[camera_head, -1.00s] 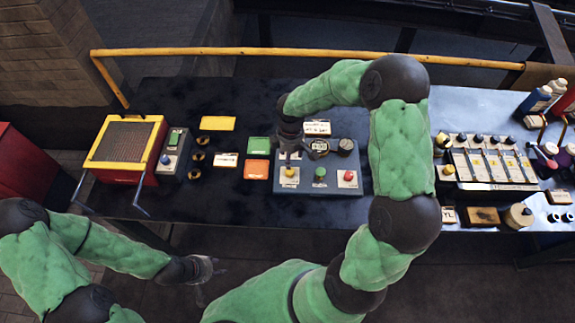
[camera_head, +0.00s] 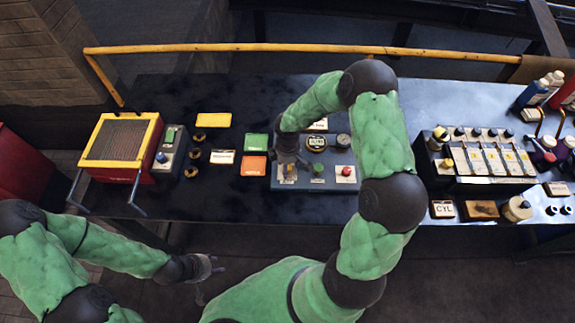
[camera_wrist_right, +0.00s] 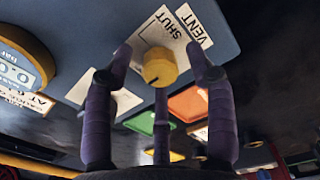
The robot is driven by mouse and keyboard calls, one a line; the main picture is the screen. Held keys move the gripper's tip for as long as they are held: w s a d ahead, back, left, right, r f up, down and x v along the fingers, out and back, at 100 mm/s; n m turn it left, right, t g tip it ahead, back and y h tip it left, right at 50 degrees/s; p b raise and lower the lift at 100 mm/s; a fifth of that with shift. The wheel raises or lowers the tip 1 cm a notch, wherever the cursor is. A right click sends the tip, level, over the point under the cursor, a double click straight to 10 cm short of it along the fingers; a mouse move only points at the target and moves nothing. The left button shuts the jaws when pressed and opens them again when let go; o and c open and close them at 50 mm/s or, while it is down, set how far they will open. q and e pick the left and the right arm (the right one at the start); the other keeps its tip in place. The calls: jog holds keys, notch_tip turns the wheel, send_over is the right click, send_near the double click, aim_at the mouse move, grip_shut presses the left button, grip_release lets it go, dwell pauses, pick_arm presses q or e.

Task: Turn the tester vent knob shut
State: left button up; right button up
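The tester (camera_head: 325,186) is a blue-grey box at the middle of the bench, with a green knob (camera_head: 318,168) and a red knob (camera_head: 346,170) on its front row. The yellow vent knob (camera_wrist_right: 160,67) shows in the right wrist view, on a white card (camera_wrist_right: 172,25) lettered SHUT beside a VENT label (camera_wrist_right: 200,23). My right gripper (camera_wrist_right: 158,52) has its fingers spread around the knob, with gaps on both sides. In the head view my right gripper (camera_head: 288,170) largely hides the knob. My left gripper (camera_head: 207,268) is empty in front of the bench, its fingers apart.
A gauge (camera_head: 316,143) sits at the tester's back. Left are green (camera_head: 257,142) and orange (camera_head: 253,166) plates and a yellow-rimmed red box (camera_head: 122,140). Right is a rack (camera_head: 490,160) of pale strips. A yellow rail (camera_head: 300,47) runs behind.

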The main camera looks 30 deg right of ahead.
grip_shut()
jog(key=m+b, duration=0.4)
jog(key=shift+f, duration=0.2)
jog(key=m+b, duration=0.3)
jog(key=m, duration=0.1)
jog(key=shift+m, duration=0.4)
jog(key=m+b, duration=0.3)
jog(key=m, duration=0.1)
jog(key=shift+m, duration=0.3)
jog(key=m+b, duration=0.2)
jog(key=m, duration=0.2)
jog(key=shift+s+r+m, duration=0.1)
jog(key=shift+m, duration=0.2)
